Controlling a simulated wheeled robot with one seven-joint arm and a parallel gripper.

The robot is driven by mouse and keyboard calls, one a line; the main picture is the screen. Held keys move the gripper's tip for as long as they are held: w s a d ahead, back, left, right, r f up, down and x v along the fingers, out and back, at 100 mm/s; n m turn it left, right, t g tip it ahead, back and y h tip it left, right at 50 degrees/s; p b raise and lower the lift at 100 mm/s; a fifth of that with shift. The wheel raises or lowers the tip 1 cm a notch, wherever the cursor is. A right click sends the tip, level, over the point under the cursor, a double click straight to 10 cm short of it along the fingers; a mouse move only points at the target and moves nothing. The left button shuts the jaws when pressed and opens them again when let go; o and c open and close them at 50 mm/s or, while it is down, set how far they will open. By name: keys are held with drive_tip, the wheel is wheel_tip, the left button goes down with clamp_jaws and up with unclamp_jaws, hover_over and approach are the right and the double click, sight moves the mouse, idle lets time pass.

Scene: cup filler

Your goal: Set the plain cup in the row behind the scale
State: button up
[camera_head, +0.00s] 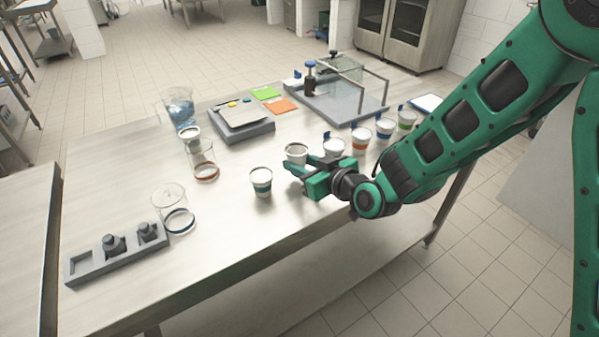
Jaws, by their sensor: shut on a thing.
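A white cup (296,150) with no band on its visible part is at my gripper (302,176), its lower part hidden by the green fingers. My gripper is shut on this cup, low over the front of the table; I cannot tell whether the cup touches the tabletop. The grey scale (246,128) stands farther back and left, with a pale plate and small coloured things on top. A row of cups with blue tabs runs back to the right: a whitish one (334,147), an orange-banded one (361,142), a blue-banded one (384,130) and a green-banded one (406,121).
Clear glass vessels (170,198) stand farther left. A grey rack (118,253) holds dark weights at front left. A framed grey tray (345,105) and green and orange cards (281,105) lie behind. The front-middle tabletop is clear.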

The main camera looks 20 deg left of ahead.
drive_tip(key=shift+f, duration=1.65)
drive_tip(key=shift+f, duration=0.1)
drive_tip(key=o, duration=1)
